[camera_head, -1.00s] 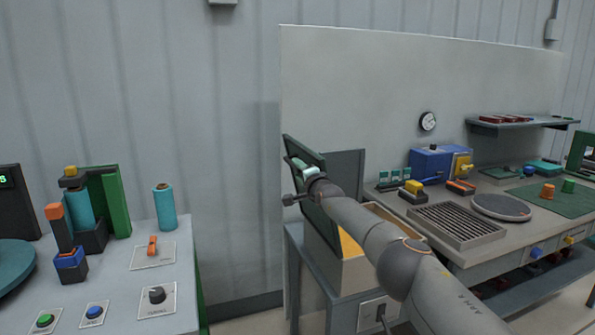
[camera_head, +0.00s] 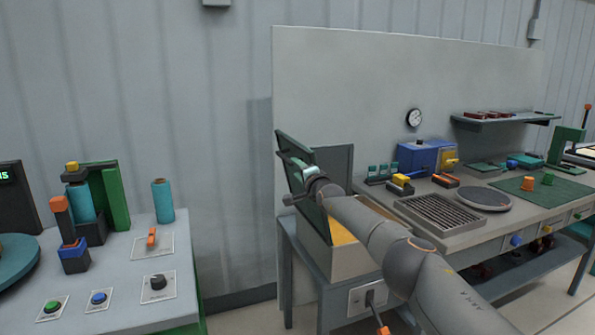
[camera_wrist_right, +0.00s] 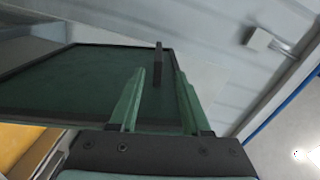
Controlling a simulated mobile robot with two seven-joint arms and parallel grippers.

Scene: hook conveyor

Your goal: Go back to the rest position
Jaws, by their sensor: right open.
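My right gripper (camera_head: 297,164) comes in from the lower right in the head view and is close beside the raised dark green lid (camera_head: 287,148) of a grey box (camera_head: 352,262). In the right wrist view its two green fingers (camera_wrist_right: 159,95) stand apart. A dark upright handle (camera_wrist_right: 158,66) on the green panel (camera_wrist_right: 85,82) shows between them, and I cannot tell whether they touch it. My left gripper is out of view.
A left bench (camera_head: 120,275) holds buttons, a knob and a teal cylinder (camera_head: 163,201). A right bench (camera_head: 455,238) holds a grate (camera_head: 442,213), a round plate (camera_head: 484,198) and a green mat (camera_head: 550,190). Bare floor lies between the benches.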

